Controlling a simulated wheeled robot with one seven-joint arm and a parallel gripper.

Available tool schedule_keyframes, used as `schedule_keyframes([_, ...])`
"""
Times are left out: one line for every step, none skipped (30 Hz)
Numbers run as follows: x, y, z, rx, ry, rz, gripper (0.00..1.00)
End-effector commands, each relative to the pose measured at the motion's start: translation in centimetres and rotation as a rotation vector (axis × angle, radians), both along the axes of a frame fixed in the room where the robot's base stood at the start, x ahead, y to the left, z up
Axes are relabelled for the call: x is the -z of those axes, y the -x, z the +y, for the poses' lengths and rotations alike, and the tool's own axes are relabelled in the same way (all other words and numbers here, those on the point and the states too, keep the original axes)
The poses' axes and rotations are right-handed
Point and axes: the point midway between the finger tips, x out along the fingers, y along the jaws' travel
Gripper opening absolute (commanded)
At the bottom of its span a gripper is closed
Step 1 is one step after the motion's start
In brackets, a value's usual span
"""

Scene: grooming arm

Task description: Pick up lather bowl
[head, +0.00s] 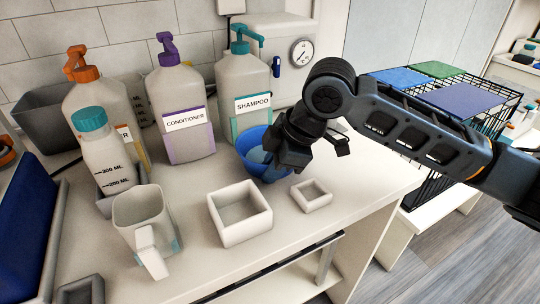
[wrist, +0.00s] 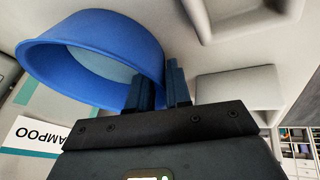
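The lather bowl is a blue, round, open bowl (head: 252,148) at the back right of the counter in the head view, in front of the shampoo bottle. It fills the upper left of the wrist view (wrist: 60,62), with its pale blue inside showing. My gripper (head: 279,160) is at the bowl's right side and hides part of it. In the wrist view my fingers (wrist: 160,88) are close together, one on each side of the bowl's wall near the rim, and look shut on it. Whether the bowl's base touches the counter is hard to tell.
The shampoo bottle (head: 242,90) stands close behind the bowl, beside the conditioner bottle (head: 182,95). A square white box (head: 240,228) and a smaller tray (head: 312,203) sit in front. A grey jug (head: 140,207) is at left.

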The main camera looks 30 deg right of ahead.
Motion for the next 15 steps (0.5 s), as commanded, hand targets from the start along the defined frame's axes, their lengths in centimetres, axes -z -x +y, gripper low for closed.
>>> schedule_keyframes([-0.01,0.00,0.01,0.000,0.000,0.000,0.18])
schedule_keyframes([-0.02,0.00,0.00,0.000,0.000,0.000,0.18])
schedule_keyframes([-0.02,0.00,0.00,0.000,0.000,0.000,0.16])
schedule_keyframes([-0.02,0.00,0.00,0.000,0.000,0.000,0.13])
schedule_keyframes([-0.03,0.01,0.00,0.000,0.000,0.000,0.10])
schedule_keyframes([-0.03,0.00,0.00,0.000,0.000,0.000,0.06])
schedule_keyframes([-0.03,0.00,0.00,0.000,0.000,0.000,0.03])
schedule_keyframes([-0.04,0.00,-0.01,0.000,0.000,0.000,0.00])
schedule_keyframes([-0.04,0.00,-0.01,0.000,0.000,0.000,0.00])
schedule_keyframes([-0.04,0.00,-0.01,0.000,0.000,0.000,0.00])
schedule_keyframes([-0.04,0.00,-0.01,0.000,0.000,0.000,0.00])
schedule_keyframes([-0.04,0.00,-0.01,0.000,0.000,0.000,0.00])
schedule_keyframes([-0.04,0.00,-0.01,0.000,0.000,0.000,0.00])
schedule_keyframes([-0.04,0.00,-0.01,0.001,0.000,0.000,0.00])
schedule_keyframes([-0.04,0.00,-0.01,0.001,0.000,0.000,0.00])
